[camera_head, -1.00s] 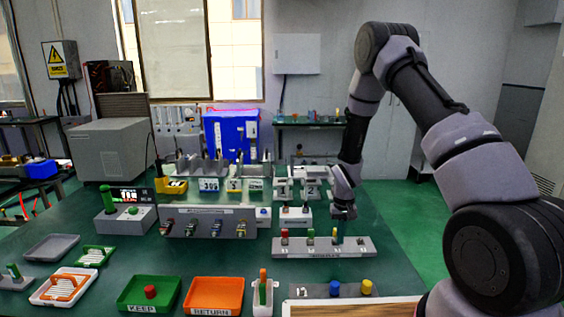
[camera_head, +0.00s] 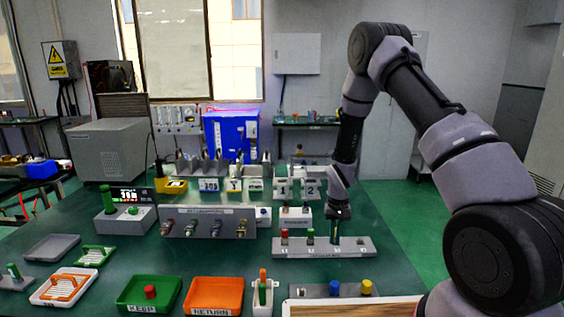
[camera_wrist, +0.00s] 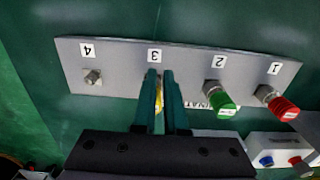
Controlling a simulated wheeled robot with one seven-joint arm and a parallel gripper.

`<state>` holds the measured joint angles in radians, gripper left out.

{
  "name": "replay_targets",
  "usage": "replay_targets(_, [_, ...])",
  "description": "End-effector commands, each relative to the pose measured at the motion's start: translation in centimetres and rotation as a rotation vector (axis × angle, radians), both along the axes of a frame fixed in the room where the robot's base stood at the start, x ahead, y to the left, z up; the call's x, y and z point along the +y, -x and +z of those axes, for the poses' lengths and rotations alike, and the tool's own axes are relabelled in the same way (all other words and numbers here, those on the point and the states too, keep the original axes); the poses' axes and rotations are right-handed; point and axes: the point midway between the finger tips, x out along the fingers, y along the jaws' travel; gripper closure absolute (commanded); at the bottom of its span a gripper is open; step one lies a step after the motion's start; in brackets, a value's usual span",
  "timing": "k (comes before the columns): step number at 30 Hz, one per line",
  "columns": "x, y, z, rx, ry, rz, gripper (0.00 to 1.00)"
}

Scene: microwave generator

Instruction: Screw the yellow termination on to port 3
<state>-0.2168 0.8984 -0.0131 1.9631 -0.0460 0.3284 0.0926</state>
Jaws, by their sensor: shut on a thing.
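The grey port strip (camera_head: 358,246) lies on the green bench, and its four-way numbering shows in the wrist view (camera_wrist: 125,60). The yellow termination (camera_wrist: 159,97) stands at the port marked 3, partly hidden between my fingers. My gripper (camera_wrist: 161,80) is shut on it; the head view shows my gripper (camera_head: 334,238) coming down onto the strip from above. A green termination (camera_wrist: 222,103) sits on port 2 and a red one (camera_wrist: 283,107) on port 1. Port 4 (camera_wrist: 93,77) is a bare metal connector. How far the yellow termination is threaded cannot be seen.
A grey holder with a blue cap (camera_head: 334,287) and a yellow cap (camera_head: 366,287) stands in front of the strip. Green (camera_head: 125,305) and orange (camera_head: 240,297) trays lie at the front. A panel of connectors (camera_head: 205,233) is left of the strip. Bench to its right is clear.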

Motion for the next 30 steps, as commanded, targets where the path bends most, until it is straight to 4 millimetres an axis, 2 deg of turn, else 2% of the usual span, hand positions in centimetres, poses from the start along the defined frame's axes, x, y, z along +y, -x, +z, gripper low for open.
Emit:
replay_targets(5, [0.2,-0.5,0.2,-0.013,-0.003,0.006,1.00])
replay_targets(16, [0.5,0.3,0.6,-0.011,-0.003,0.005,1.00])
replay_targets(30, [0.4,0.5,5.7,-0.007,-0.001,0.003,1.00])
